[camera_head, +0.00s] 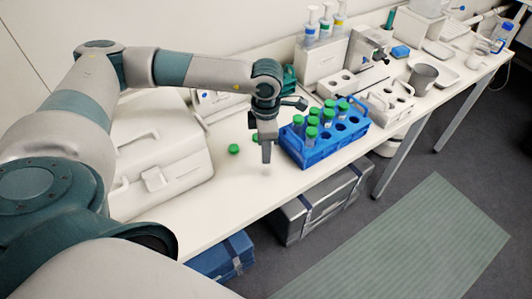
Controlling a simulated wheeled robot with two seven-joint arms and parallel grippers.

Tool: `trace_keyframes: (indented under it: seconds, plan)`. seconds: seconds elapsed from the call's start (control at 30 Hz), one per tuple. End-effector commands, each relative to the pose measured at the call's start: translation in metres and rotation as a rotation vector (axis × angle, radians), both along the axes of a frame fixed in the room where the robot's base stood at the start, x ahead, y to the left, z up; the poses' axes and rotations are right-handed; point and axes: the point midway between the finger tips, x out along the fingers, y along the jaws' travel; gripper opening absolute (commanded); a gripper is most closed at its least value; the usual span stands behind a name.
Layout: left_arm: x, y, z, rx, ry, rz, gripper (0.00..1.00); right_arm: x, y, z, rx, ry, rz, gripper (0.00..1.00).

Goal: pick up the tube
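A blue rack (312,155) stands on the white table, beside and to the right of my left gripper. Several tubes with green caps (313,121) stand upright in it, mostly in its left part. Some holes on its right side look empty. My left gripper (266,158) points down just left of the rack, close above the table. Its fingers overlap in this view, so I cannot see whether there is a gap between them. I see no tube in it. My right gripper is not in view.
A green cap (233,149) lies left of my gripper, with another green item partly hidden behind the gripper. A white case (160,165) stands on the left. Right of the rack are a white holder (388,100) and a grey cup (422,77). The table's front edge is clear.

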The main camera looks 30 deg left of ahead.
Motion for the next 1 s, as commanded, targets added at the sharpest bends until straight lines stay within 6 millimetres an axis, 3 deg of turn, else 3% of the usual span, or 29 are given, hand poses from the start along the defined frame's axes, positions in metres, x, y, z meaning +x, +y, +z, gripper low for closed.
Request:
trace_keyframes:
  seconds: [0.47, 0.73, 1.0]
  plan:
    - [0.001, 0.000, 0.006, 0.000, -0.003, 0.001, 0.00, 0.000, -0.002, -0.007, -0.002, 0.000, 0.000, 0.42]
    - [0.001, 0.000, 0.037, -0.001, -0.005, -0.001, 0.00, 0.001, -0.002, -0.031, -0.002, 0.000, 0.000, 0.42]
    - [0.030, -0.045, 0.067, -0.003, -0.005, -0.005, 0.00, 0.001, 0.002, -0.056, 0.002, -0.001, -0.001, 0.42]
